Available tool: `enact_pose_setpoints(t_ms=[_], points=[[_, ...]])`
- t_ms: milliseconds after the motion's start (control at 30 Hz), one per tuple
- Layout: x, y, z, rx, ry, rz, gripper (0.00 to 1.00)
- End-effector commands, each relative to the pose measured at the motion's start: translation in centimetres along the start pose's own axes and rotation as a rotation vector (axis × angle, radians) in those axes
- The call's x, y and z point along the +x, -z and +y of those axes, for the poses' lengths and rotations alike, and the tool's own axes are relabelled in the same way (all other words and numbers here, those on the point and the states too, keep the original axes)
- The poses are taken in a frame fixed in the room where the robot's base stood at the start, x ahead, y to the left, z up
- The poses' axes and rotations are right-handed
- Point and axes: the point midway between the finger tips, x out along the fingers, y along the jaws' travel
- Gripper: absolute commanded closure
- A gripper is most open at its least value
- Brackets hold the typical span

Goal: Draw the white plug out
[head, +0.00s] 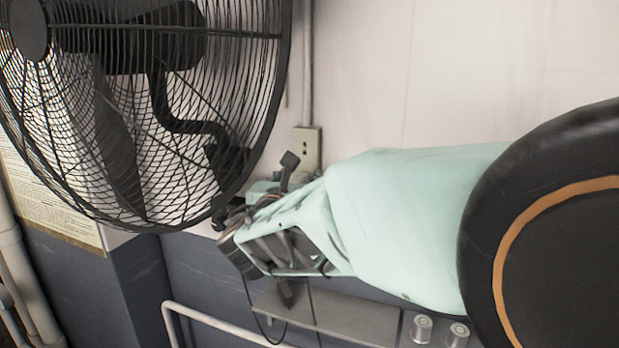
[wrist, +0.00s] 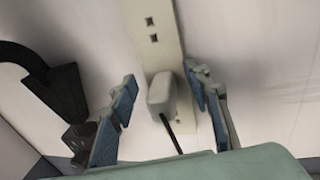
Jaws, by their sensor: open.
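The white plug (wrist: 160,93) sits at the wall outlet strip (wrist: 150,22) in the wrist view, with a dark cable hanging down from it. My gripper (wrist: 161,80) is open, with one blue-padded finger left of the plug and one right of it. Gaps show between the plug and both fingers, and I see no contact. In the head view the outlet strip (head: 307,143) shows above my mint-green arm. I cannot make out the white plug there.
A large black fan (head: 150,110) stands close at the left in the head view. A black object with a thick stem (wrist: 50,88) is left of my gripper in the wrist view. Below my arm are a grey shelf (head: 345,316) and a white rail (head: 205,318).

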Motion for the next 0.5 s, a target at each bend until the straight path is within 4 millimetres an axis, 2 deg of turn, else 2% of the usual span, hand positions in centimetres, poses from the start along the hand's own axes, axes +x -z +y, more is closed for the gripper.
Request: enact_pose_setpoints(t_ms=[267,500], points=[[-0.01,0.02,-0.03,0.000,-0.001,0.000,0.55],[0.00,0.03,-0.03,0.000,0.000,0.000,0.82]])
